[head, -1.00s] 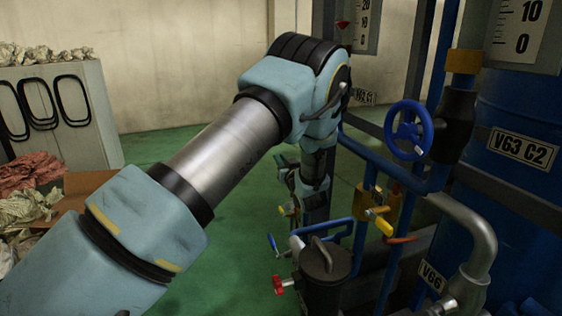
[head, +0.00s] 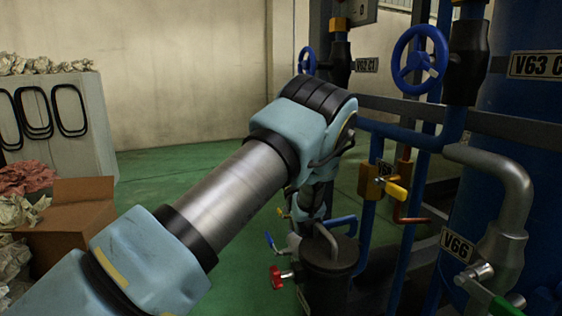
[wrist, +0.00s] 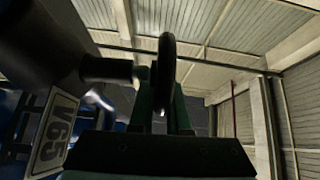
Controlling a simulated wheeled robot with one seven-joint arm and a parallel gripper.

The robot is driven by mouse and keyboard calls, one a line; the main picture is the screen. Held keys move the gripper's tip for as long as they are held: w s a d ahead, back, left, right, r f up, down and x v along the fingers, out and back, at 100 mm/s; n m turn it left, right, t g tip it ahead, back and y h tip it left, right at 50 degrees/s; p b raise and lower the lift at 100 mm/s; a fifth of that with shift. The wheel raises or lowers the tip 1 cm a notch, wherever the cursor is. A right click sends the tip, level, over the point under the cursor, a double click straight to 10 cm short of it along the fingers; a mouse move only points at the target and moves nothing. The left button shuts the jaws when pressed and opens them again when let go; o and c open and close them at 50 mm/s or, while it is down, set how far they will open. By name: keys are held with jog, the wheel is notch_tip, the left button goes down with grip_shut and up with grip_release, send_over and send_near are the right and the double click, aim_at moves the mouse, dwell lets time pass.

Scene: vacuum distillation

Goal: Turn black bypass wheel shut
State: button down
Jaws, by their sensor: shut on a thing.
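In the wrist view the black wheel (wrist: 167,62) shows almost edge-on as a dark upright rim. A short dark stem (wrist: 108,69) joins it on the left to a large dark valve body (wrist: 40,38). My gripper (wrist: 163,105) has one finger on each side of the wheel's lower part and is shut on it. In the head view my arm reaches down at the centre; the gripper and the black wheel are hidden there behind the arm and pipework.
A V65 plate (wrist: 55,130) is close by at left in the wrist view.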

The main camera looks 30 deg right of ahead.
jog(key=shift+s+t+b, duration=0.15)
jog(key=shift+t+b, duration=0.15)
jog(key=shift+b, duration=0.05)
jog(key=c, duration=0.9)
grip_release()
notch_tip(320, 180, up, 10)
jog(key=shift+r+p, duration=0.1)
jog(key=shift+p, duration=0.85)
